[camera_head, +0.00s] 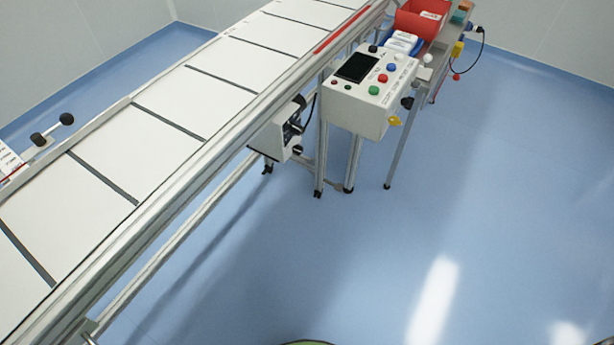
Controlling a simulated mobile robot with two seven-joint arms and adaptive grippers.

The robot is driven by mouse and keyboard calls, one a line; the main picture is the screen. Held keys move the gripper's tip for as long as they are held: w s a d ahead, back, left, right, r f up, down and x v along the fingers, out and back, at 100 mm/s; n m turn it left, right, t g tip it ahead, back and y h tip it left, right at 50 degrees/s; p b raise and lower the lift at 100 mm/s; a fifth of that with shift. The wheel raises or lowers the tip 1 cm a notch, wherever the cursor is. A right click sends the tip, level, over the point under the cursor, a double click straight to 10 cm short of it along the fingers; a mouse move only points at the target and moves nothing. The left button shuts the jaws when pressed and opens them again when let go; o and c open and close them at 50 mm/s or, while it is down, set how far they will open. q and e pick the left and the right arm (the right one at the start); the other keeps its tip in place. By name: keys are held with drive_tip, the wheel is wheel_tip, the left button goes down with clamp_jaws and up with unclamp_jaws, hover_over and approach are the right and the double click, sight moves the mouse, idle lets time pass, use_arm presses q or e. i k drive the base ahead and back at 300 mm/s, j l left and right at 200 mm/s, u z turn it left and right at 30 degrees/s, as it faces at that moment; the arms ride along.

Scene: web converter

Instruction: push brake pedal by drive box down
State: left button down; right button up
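A white drive box (274,138) hangs under the near side of the conveyor, with a dark face and small black parts on its right side. I cannot make out a brake pedal clearly; the small dark parts by the drive box are too small to tell apart. Neither of my grippers is in view.
The long conveyor (180,108) with white panels runs from lower left to upper right. A white control box (368,97) with coloured buttons stands on legs right of the drive box. A side table with a red bin (420,20) is behind it. The blue floor (500,190) at right is clear.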

sight(339, 187)
drive_tip(key=z, duration=0.35)
drive_tip(key=i+l+u, duration=0.15)
drive_tip(key=l+u, duration=0.3)
drive_tip(key=i+l+u, duration=0.15)
drive_tip(key=l+u, duration=0.9)
drive_tip(key=l, duration=1.4)
